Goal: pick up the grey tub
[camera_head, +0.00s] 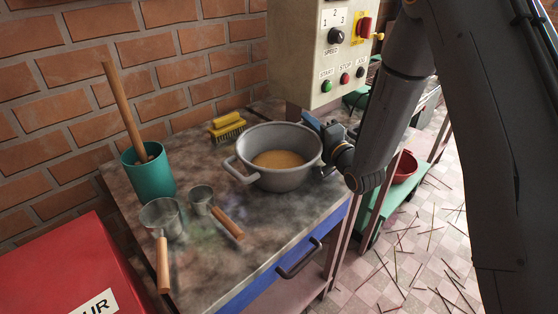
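The grey tub (263,180) stands upright on the worktop, with tan material (278,159) inside. One loop handle (236,170) shows at its left; the right side is partly hidden by my gripper. My gripper (318,134) is at the tub's right rim, coming in from the right, with a blue part near the rim. Its fingers are mostly hidden, so I cannot tell whether they touch the tub or are open or shut.
A teal pot (150,174) with a wooden stick, two metal scoops (161,217) (200,199) and a yellow brush (227,129) are left of the tub. A control box (322,62) stands behind it. A red bowl (405,167) sits lower right.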

